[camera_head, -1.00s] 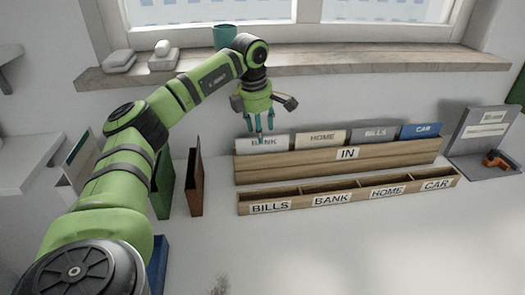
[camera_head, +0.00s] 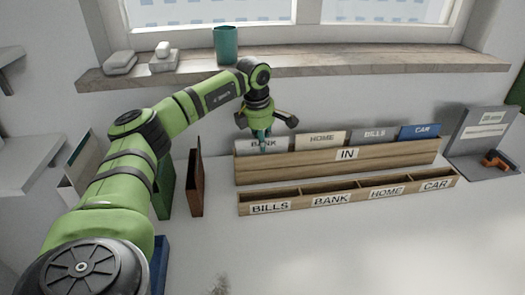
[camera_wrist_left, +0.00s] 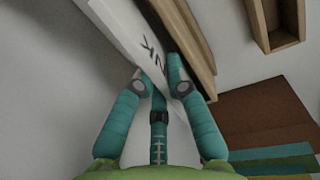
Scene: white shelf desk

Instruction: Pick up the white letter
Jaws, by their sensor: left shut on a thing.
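The white letter (camera_head: 281,146) marked BANK stands upright at the left end of the wooden IN rack (camera_head: 300,164). My left gripper (camera_head: 264,147) is over the letter, pointing down, with its teal fingers at the letter's top edge. In the left wrist view the letter (camera_wrist_left: 130,30) runs up between the fingers, and the gripper (camera_wrist_left: 165,80) is shut on it near its edge. The letter's lower part is hidden behind the rack's front board. My right gripper is out of view.
Letters marked HOME (camera_head: 327,138), BILLS (camera_head: 375,134) and CAR (camera_head: 420,131) stand in the same rack. A wooden sorter (camera_head: 355,196) with labelled compartments lies in front. Folders (camera_head: 197,180) stand at left. A windowsill (camera_head: 330,63) with a teal cup (camera_head: 226,44) is behind.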

